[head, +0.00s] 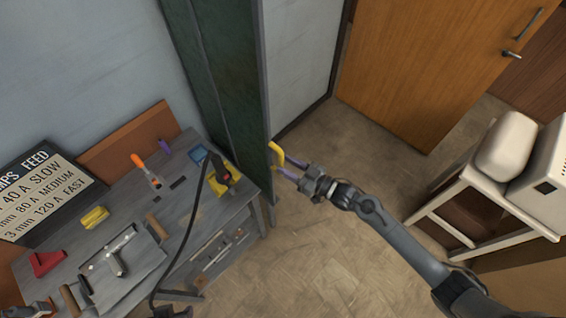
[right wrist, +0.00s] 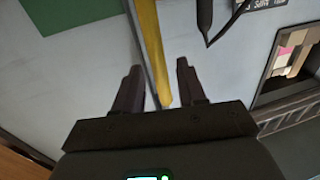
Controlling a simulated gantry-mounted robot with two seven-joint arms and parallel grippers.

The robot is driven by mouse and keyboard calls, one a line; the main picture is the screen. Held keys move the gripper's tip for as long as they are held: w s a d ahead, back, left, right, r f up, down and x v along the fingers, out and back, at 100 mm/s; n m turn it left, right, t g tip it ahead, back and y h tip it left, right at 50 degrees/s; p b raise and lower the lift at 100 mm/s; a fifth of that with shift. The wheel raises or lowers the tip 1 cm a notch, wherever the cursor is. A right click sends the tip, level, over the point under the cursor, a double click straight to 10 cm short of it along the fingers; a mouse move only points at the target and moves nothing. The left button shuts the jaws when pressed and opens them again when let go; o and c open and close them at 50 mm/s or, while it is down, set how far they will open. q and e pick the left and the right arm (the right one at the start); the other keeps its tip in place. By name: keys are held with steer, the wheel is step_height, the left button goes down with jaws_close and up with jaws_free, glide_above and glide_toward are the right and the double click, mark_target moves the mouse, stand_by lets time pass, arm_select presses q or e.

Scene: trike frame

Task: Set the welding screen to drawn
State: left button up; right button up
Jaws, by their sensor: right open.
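The welding screen (head: 235,75) is a dark green panel in a grey frame, standing upright behind the bench's right end in the head view. A yellow handle (head: 288,155) sticks out by the screen's lower right edge. My right gripper (head: 279,167) is open, with its fingertips right at the handle. In the right wrist view, a yellow bar (right wrist: 152,50) runs between the two open fingers (right wrist: 157,70); I cannot tell whether either finger touches it.
The workbench (head: 195,235) at left holds a yellow and black tool (head: 222,175), a black hose, a clamped plate (head: 120,268) and hand tools. A wooden door (head: 425,65) stands at the back. A white table (head: 490,190) is at right. The floor (head: 320,255) between is clear.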

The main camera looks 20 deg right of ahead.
steer(key=v, duration=0.8)
steer(key=shift+s+d, duration=0.1)
steer(key=s+a+m+h, duration=0.3)
steer(key=s+a+m, duration=0.1)
steer(key=s+a, duration=0.3)
steer(key=s+d+m+g+h, duration=0.1)
steer(key=s+d+g+h, duration=0.3)
steer(key=s, duration=0.3)
steer(key=s+d+m+g+h, duration=0.1)
steer(key=s+g+h, duration=0.2)
steer(key=s+g, duration=0.3)
step_height(320, 180, up, 20)
steer(key=s+g+p, duration=0.1)
steer(key=p, duration=1.8)
steer(key=shift+s+d+n, duration=0.2)
steer(key=shift+d+n, duration=0.1)
steer(key=shift+n, duration=0.1)
